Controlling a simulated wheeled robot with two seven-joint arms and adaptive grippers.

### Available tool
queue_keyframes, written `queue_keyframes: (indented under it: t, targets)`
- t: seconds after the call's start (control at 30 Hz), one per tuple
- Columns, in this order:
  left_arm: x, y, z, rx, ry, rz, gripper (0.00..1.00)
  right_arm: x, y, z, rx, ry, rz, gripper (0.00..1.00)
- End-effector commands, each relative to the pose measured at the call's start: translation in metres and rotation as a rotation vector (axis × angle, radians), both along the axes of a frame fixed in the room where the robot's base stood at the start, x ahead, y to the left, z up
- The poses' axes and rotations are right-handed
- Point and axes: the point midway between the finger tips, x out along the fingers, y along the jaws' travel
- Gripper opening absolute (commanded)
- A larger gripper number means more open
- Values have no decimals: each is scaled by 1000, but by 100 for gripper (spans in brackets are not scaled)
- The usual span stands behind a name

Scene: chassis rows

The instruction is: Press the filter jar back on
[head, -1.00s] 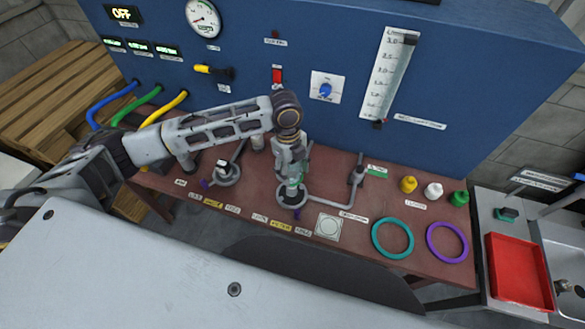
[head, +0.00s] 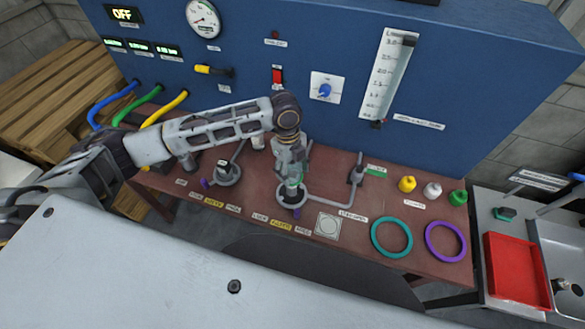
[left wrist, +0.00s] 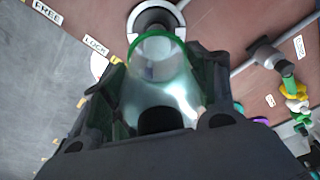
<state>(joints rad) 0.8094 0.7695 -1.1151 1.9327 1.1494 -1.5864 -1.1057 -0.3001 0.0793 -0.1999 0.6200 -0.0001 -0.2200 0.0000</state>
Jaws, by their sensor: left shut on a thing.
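My left gripper (head: 291,184) points down over the middle filter station on the red-brown bench. In the left wrist view its fingers (left wrist: 160,90) are shut around the filter jar (left wrist: 158,70), a clear cup with a green rim. The jar's rim lies at a round metal filter head (left wrist: 155,18); whether it is seated there cannot be told. In the head view the jar is mostly hidden by the gripper, and the dark round filter base (head: 290,196) shows below it. My right gripper is not in view.
A second filter station (head: 226,174) stands to the left. A pipe (head: 325,204) runs right from the middle station. A teal ring (head: 392,238), a purple ring (head: 446,242) and small coloured bottles (head: 432,190) sit to the right. A red tray (head: 517,268) lies beyond.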

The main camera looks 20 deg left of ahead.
Motion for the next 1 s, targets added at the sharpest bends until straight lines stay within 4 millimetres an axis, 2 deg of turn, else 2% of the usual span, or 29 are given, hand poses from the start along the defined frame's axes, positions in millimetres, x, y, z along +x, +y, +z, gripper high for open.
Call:
queue_keyframes:
  t: [1.0]
  targets:
    - [0,0,-6,1,-1,0,33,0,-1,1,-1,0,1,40]
